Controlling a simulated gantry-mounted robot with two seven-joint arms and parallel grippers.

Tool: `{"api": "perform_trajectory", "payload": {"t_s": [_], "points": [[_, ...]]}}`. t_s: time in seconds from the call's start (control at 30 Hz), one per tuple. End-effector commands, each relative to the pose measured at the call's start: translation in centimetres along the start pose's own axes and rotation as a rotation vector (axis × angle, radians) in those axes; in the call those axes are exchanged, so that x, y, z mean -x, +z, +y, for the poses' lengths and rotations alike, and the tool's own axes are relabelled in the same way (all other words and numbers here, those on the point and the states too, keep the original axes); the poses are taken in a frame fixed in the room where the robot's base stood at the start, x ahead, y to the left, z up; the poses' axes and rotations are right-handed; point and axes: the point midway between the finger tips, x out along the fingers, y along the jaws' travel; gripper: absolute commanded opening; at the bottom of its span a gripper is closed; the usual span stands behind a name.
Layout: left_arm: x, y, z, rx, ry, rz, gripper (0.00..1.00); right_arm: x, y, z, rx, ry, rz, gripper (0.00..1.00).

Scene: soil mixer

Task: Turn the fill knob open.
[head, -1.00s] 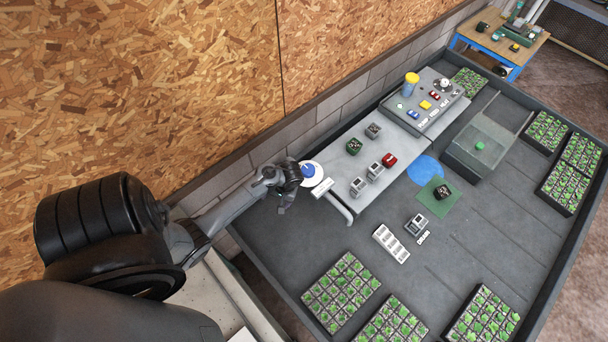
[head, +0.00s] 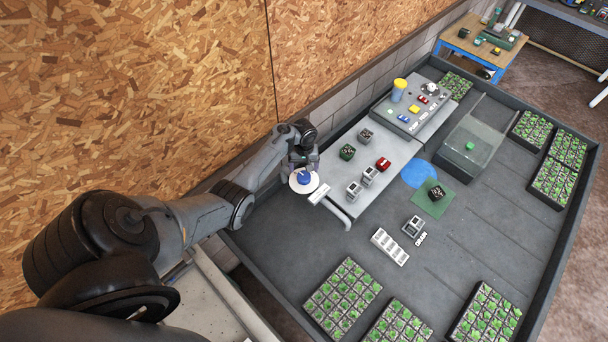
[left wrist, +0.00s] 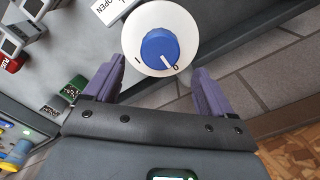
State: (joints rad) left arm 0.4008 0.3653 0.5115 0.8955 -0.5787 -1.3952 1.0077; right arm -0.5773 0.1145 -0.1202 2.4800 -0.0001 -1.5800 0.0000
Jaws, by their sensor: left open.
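The fill knob is a blue round knob (left wrist: 160,48) on a white disc (left wrist: 133,40), with a white pointer line aimed toward the "0" mark. In the head view the blue knob (head: 304,176) sits at the near left end of the grey bench, beside a white label plate (head: 319,193). The left wrist view shows part of that plate, reading "OPEN" (left wrist: 113,8). My left gripper (left wrist: 155,82) is open and empty, its two purple fingers apart on either side of the knob's near side, not visibly touching it. In the head view my left gripper (head: 303,164) is just behind the knob, partly hidden. My right gripper is not in view.
Several small grey, green and red blocks (head: 368,175) stand on the bench (head: 385,150) right of the knob. A control panel (head: 415,105) with a yellow cylinder (head: 398,90) is farther back. The wood-chip wall (head: 150,90) rises close behind the arm.

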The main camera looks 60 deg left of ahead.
Motion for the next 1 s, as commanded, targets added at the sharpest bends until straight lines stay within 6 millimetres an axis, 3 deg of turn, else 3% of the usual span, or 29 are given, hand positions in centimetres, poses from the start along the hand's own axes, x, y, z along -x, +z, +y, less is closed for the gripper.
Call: {"api": "perform_trajectory", "payload": {"t_s": [0.3, 0.77, 0.8, 1.0], "points": [[-4.4, 0.0, 0.0, -0.001, 0.0, 0.0, 0.84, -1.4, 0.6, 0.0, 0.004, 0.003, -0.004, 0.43], [-5.3, 0.0, 0.0, 0.0, 0.0, 0.002, 0.84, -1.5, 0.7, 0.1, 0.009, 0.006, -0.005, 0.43], [-5.3, 0.0, 0.0, 0.0, 0.0, 0.001, 0.83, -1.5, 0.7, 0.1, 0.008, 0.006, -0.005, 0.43], [-5.4, 0.0, 0.0, 0.0, -0.001, 0.001, 0.52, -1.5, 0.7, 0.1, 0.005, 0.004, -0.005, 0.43]]}}
